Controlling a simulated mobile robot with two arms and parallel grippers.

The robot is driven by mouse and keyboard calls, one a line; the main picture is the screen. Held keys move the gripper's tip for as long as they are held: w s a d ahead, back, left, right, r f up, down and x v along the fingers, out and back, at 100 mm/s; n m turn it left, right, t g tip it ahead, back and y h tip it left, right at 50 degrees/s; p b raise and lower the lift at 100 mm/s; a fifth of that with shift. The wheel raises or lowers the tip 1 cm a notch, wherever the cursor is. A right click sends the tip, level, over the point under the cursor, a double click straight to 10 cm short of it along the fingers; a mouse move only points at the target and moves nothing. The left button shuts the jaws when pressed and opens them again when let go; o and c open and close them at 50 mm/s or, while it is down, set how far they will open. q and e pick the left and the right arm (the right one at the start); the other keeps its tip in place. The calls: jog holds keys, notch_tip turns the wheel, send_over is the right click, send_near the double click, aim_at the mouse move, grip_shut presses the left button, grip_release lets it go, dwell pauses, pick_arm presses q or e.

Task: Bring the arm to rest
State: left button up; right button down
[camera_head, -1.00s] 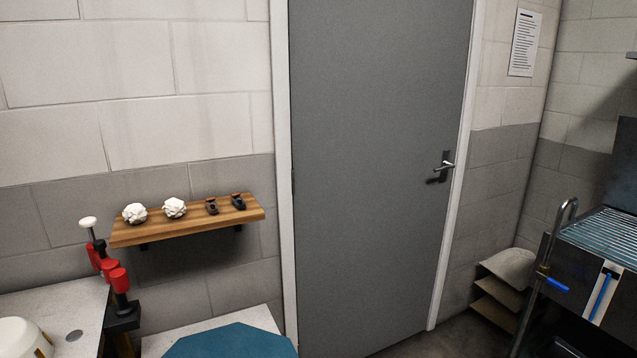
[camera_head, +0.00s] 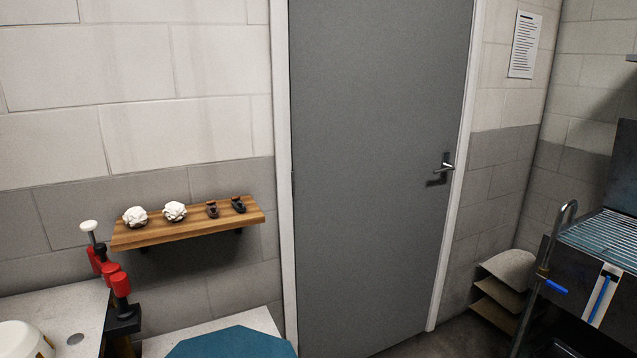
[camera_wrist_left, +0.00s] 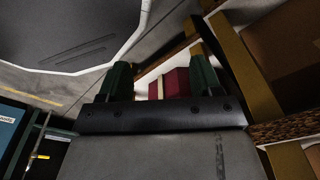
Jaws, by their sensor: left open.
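My left gripper (camera_wrist_left: 160,72) shows in the left wrist view. Its two dark green fingers stand apart with nothing held between them. Beyond the fingers are dark red blocks or books (camera_wrist_left: 177,83) on a pale surface. I cannot tell how far away they are. Neither arm nor gripper shows in the head view. My right gripper is in no view.
The head view shows a grey door (camera_head: 375,180), a wooden shelf (camera_head: 190,230) with small white and dark items, and red tools (camera_head: 118,284) in a dark stand. A teal octagonal top (camera_head: 232,343) is low centre-left. A wire rack (camera_head: 605,238) stands right.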

pick_arm(q)
jog(key=s+a+f, duration=0.1)
jog(key=s+f, duration=0.2)
jog(key=s, duration=0.3)
jog(key=shift+s+a+f, duration=0.15)
jog(key=shift+s, duration=0.15)
dwell(0.9)
